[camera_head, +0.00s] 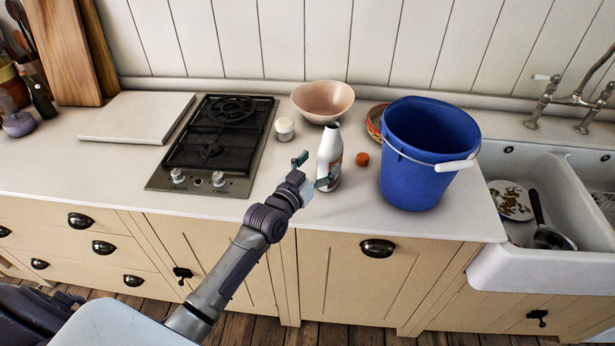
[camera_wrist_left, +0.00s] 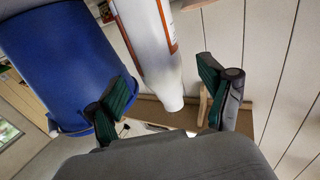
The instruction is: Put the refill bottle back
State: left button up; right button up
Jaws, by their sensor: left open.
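The refill bottle (camera_head: 330,155) is white with an orange-and-white label. It stands upright on the counter between the hob and the blue bucket. My left gripper (camera_head: 312,172) is open at the near left side of the bottle, its fingers spread. In the left wrist view the bottle (camera_wrist_left: 152,45) appears upside down, in line with the gap between the open fingers (camera_wrist_left: 160,90). I cannot tell whether a finger touches it. My right gripper is not in view.
A blue bucket (camera_head: 415,175) stands close right of the bottle, with a small orange object (camera_head: 362,159) between them. A pink bowl (camera_head: 322,100), a small white jar (camera_head: 285,131) and a black hob (camera_head: 215,135) are nearby. A sink (camera_head: 515,255) with dishes is at right.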

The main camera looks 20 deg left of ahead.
pick_arm(q)
jog(key=s+a, duration=0.1)
jog(key=s, duration=0.5)
jog(key=shift+b, duration=0.4)
jog(key=shift+s+a, duration=0.1)
jog(key=s+d+f+g, duration=0.4)
jog(key=s+f+g, duration=0.4)
jog(key=s, duration=0.5)
jog(key=s+a+f+g+y, duration=0.1)
jog(key=s+f+g+y, duration=0.15)
jog(key=s, duration=0.65)
jog(key=s+a+f+g+y, duration=0.1)
jog(key=s+g, duration=0.2)
jog(key=s, duration=0.5)
notch_tip(320, 180, down, 26)
jog(key=s+g, duration=0.2)
jog(key=s+a+f+g+b, duration=0.1)
jog(key=s+a+f, duration=0.2)
jog(key=s+f, duration=1.3)
jog(key=shift+s+a+f, duration=0.2)
jog(key=shift+s+f, duration=0.2)
jog(key=shift+f, duration=0.55)
